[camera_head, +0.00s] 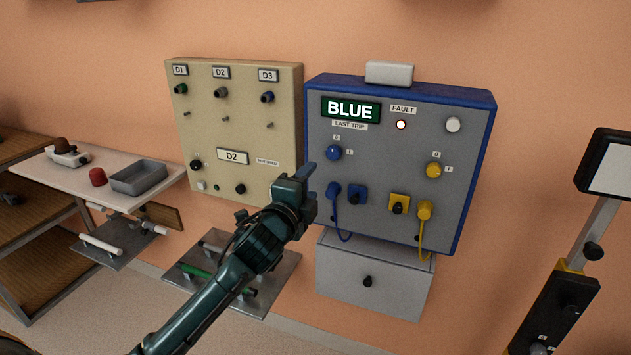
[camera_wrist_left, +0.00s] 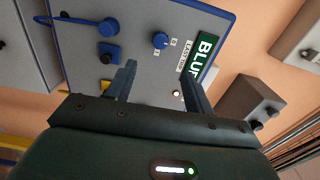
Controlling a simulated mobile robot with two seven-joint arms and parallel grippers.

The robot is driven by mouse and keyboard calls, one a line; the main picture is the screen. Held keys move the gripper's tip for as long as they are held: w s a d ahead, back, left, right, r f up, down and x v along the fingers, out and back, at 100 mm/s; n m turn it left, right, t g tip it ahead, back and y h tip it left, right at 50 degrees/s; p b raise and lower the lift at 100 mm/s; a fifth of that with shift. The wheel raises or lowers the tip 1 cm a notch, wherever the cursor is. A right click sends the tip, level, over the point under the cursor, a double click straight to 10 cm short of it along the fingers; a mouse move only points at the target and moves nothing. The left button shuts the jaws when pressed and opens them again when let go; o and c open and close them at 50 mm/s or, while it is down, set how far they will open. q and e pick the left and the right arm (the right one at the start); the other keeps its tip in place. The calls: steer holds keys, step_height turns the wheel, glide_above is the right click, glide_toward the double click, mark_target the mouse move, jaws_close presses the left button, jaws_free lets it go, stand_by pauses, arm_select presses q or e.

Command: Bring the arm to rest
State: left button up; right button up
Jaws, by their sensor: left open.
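My left arm comes in from the lower left in the head view. Its gripper (camera_head: 309,180) is raised in front of the gap between the beige panel and the blue-edged panel. In the left wrist view the two fingers of the left gripper (camera_wrist_left: 157,88) stand apart with nothing between them. Beyond them is the blue-edged panel (camera_wrist_left: 130,25), with a blue knob (camera_wrist_left: 160,40) and a blue plug with its cable (camera_wrist_left: 108,27). I cannot tell how close the fingertips are to the panel. My right gripper is not in view.
The blue-edged panel (camera_head: 440,140) shows "BLUE" on its display (camera_head: 351,110) and a lit fault lamp (camera_head: 401,125). A grey drawer box (camera_head: 380,295) hangs below it. The beige panel (camera_head: 240,120) is left of it. A table (camera_head: 70,178) holds a grey tray (camera_head: 140,177). A stand (camera_head: 570,300) is at right.

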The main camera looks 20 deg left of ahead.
arm_select(q)
steer(key=s+d+f+n+g+h, duration=0.1)
steer(key=s+d+f+n+g, duration=0.2)
steer(key=s+f, duration=0.55)
steer(key=s+d+f+n+g+h, duration=0.15)
steer(key=s+f+n, duration=0.3)
steer(key=f, duration=0.75)
steer(key=s+d+f+n+g, duration=0.1)
steer(key=s+f+n, duration=0.3)
steer(key=s, duration=0.4)
steer(key=s+d+f+n+g, duration=0.2)
steer(key=s+f+n, duration=0.2)
steer(key=s, duration=0.4)
steer(key=shift+s+f, duration=0.35)
steer(key=shift+f, duration=0.45)
